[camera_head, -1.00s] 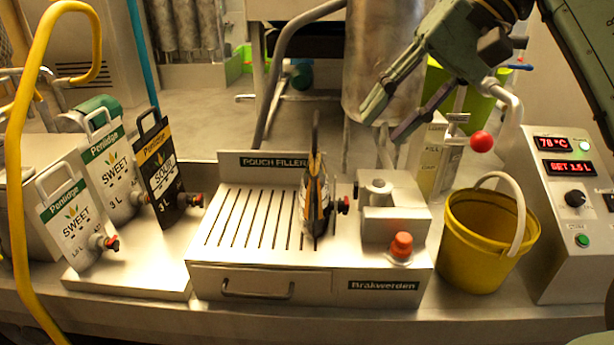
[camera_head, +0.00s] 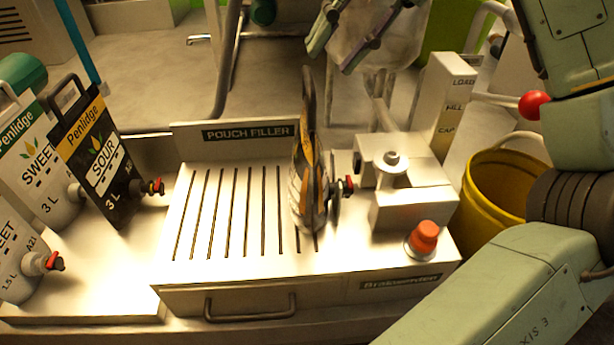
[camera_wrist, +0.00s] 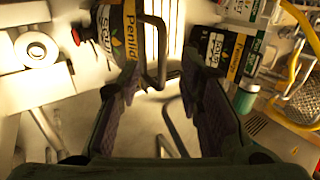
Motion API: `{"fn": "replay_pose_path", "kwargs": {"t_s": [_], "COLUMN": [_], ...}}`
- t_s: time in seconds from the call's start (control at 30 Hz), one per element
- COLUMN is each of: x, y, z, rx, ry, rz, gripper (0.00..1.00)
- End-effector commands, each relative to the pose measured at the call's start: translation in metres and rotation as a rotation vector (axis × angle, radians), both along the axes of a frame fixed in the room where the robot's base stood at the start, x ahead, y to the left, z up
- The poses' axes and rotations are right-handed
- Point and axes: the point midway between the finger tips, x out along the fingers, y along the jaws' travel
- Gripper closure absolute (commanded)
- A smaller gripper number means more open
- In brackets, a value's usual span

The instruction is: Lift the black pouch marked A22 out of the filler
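A black pouch (camera_head: 309,185) with an orange band stands upright, edge-on, on the slotted top of the pouch filler (camera_head: 225,215). Its dark handle (camera_head: 309,95) points up and its red-tipped spout (camera_head: 346,187) points right. In the wrist view the pouch (camera_wrist: 118,38) shows "Penlidge" and "SOUR", with the handle (camera_wrist: 160,50) looping out toward the gap between my fingers. I cannot read an A22 mark on it. My gripper (camera_head: 335,55) is open and empty, near the handle's top and slightly right of it in the head view; its fingers also show in the wrist view (camera_wrist: 158,95).
Another black SOUR pouch (camera_head: 97,150) and white SWEET pouches (camera_head: 38,165) stand on the left. A metal clamp block (camera_head: 405,190) with an orange button (camera_head: 424,237) sits right of the pouch. A yellow bucket (camera_head: 488,200) and red-knobbed lever (camera_head: 535,104) are further right.

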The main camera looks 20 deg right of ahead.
Motion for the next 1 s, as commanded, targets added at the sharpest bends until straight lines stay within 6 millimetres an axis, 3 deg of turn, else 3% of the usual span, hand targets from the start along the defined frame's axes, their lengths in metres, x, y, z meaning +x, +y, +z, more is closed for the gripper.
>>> {"fn": "replay_pose_path", "kwargs": {"t_s": [0.5, 0.8, 1.0], "x": [0.014, 0.016, 0.016], "y": [0.031, 0.034, 0.034], "z": [-0.045, -0.051, -0.051], "rx": [-0.002, -0.001, -0.001], "ry": [0.000, -0.002, -0.002], "rz": [-0.003, -0.002, -0.002], "gripper": [0.67, 0.67, 0.80]}}
